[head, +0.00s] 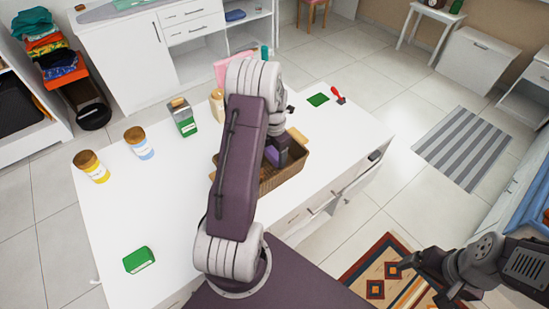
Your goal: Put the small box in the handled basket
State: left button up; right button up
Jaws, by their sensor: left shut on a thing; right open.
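A brown wicker basket (289,174) stands on the white counter, partly hidden behind my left arm. A small purple box (272,157) shows at the basket's opening, below my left wrist. My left gripper (279,144) is shut on this box, over or just inside the basket; my arm hides much of the grip, and I cannot tell whether the box touches the bottom. My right gripper (422,281) is open and empty at the lower right, above the patterned rug, away from the counter.
The counter's front left is mostly clear.

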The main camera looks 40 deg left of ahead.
pick_arm(q)
jog(key=shift+f, duration=0.9)
jog(key=shift+w+f, duration=0.2)
jog(key=shift+f, duration=0.05)
jog(key=shift+s, duration=0.1)
jog(key=o, duration=1.2)
jog(key=shift+o, duration=0.8)
jog(key=shift+f, duration=0.1)
